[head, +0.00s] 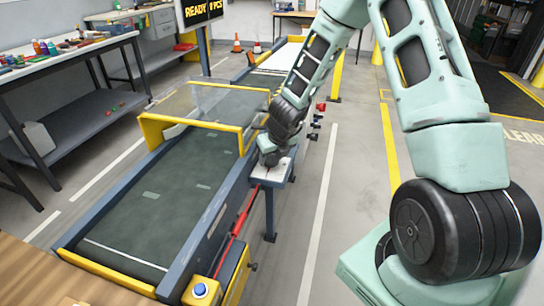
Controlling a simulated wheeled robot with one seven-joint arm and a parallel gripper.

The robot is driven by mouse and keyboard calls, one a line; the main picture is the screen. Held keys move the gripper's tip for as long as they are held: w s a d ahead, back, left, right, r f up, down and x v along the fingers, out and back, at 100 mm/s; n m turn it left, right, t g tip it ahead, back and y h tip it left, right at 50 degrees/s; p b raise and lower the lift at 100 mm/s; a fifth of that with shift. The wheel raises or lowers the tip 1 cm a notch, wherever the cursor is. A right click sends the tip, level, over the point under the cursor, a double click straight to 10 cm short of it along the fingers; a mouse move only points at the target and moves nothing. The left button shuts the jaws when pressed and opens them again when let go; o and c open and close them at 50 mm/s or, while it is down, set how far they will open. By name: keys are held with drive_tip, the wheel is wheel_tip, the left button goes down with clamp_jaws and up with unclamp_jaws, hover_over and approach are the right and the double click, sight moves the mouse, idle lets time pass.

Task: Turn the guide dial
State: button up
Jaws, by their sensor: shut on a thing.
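My gripper (268,158) points down over a small pale plate on a post (275,174) at the right side of the conveyor. It is shut on the guide dial, which is mostly hidden beneath the gripper and wrist. The fingers are small and dark in this view, so the dial's angle cannot be told. The conveyor (150,208) has a dark green belt with pale marks. A yellow-framed clear guard (205,105) spans the belt just left of my gripper.
A blue button on a yellow box (200,291) and a red bar (238,222) are along the conveyor's near right side. Small red and black knobs (317,122) stick out beyond the post. A cluttered workbench (70,55) stands left.

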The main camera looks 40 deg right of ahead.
drive_tip(key=shift+n, duration=0.4)
drive_tip(key=n+y, duration=0.1)
drive_tip(key=n, duration=0.1)
drive_tip(key=shift+d+n, duration=0.2)
drive_tip(key=shift+n, duration=0.2)
drive_tip(key=n+p, duration=0.1)
drive_tip(key=n+y+p, duration=0.1)
drive_tip(key=n, duration=0.1)
drive_tip(key=shift+w+d+r+n+g+y, duration=0.1)
drive_tip(key=shift+r+n+g+y, duration=0.05)
drive_tip(key=shift+n+g+y, duration=0.15)
drive_tip(key=n+y+p, duration=0.1)
drive_tip(key=n+p, duration=0.1)
drive_tip(key=n, duration=0.1)
drive_tip(key=shift+w+d+n+g, duration=0.1)
drive_tip(key=shift+n+g, duration=0.2)
drive_tip(key=shift+g, duration=0.1)
drive_tip(key=shift+w+d+n+g+y+p, duration=0.1)
drive_tip(key=shift+n+g+y+p, duration=0.3)
drive_tip(key=shift+n+p, duration=0.9)
drive_tip(key=shift+n, duration=0.5)
drive_tip(key=o, duration=0.9)
drive_tip(key=shift+o, duration=0.2)
